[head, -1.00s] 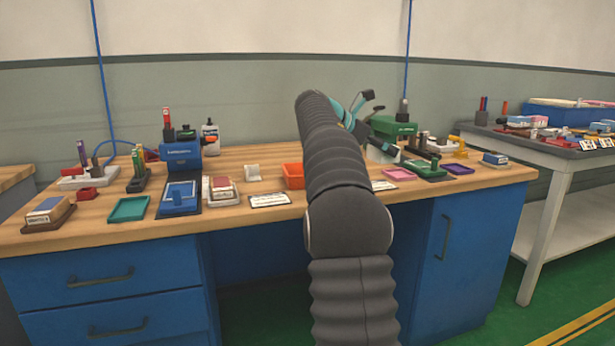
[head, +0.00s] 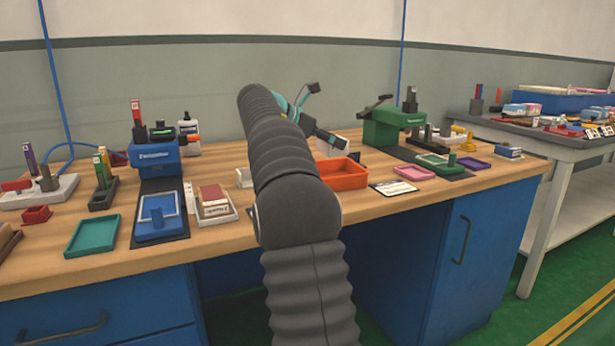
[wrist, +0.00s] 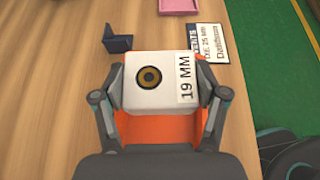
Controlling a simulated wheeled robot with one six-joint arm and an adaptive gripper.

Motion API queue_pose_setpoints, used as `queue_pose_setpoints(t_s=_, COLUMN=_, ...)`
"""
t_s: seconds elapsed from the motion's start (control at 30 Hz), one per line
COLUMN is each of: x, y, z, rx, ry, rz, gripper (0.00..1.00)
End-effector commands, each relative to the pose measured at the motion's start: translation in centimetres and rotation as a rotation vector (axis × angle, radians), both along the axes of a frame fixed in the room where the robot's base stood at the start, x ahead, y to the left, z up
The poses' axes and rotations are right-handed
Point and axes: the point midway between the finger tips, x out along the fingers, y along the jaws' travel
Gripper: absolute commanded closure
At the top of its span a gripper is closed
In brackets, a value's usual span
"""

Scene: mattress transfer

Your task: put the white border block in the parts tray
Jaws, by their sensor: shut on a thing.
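My gripper (wrist: 160,95) is shut on the white border block (wrist: 150,78), a white block with "19 MM" on its face and a dark round hole with a gold ring. In the wrist view the block hangs above the orange parts tray (wrist: 160,128), whose floor and walls are mostly hidden behind block and fingers. In the head view the block (head: 337,144) shows behind and above the orange tray (head: 343,180), partly hidden by my gripper. I cannot tell how high it is above the tray.
A white card (head: 394,188) and a pink tray (head: 413,172) lie right of the orange tray. A green machine (head: 393,125) stands behind them. A teal tray (head: 92,236) and a blue tray (head: 158,217) are at left. A small dark bracket (wrist: 118,40) shows in the wrist view.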

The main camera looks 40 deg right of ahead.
Motion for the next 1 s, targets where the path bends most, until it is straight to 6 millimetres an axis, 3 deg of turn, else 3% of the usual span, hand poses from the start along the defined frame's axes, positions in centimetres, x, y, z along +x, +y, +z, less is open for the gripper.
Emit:
queue_pose_setpoints(t_s=0.2, x=1.6, y=3.9, z=-2.7, rx=-0.001, ry=0.001, rz=0.002, gripper=0.65)
queue_pose_setpoints(t_s=0.4, x=2.3, y=5.8, z=-3.8, rx=-0.001, ry=0.001, rz=0.0, gripper=0.65)
queue_pose_setpoints(t_s=0.57, x=2.4, y=6.0, z=-4.5, rx=-0.001, ry=0.002, rz=0.0, gripper=0.65)
queue_pose_setpoints(t_s=0.8, x=2.4, y=6.0, z=-7.7, rx=-0.001, ry=0.002, rz=0.0, gripper=0.65)
queue_pose_setpoints(t_s=1.0, x=2.4, y=6.0, z=-7.9, rx=-0.001, ry=0.001, rz=-0.001, gripper=0.65)
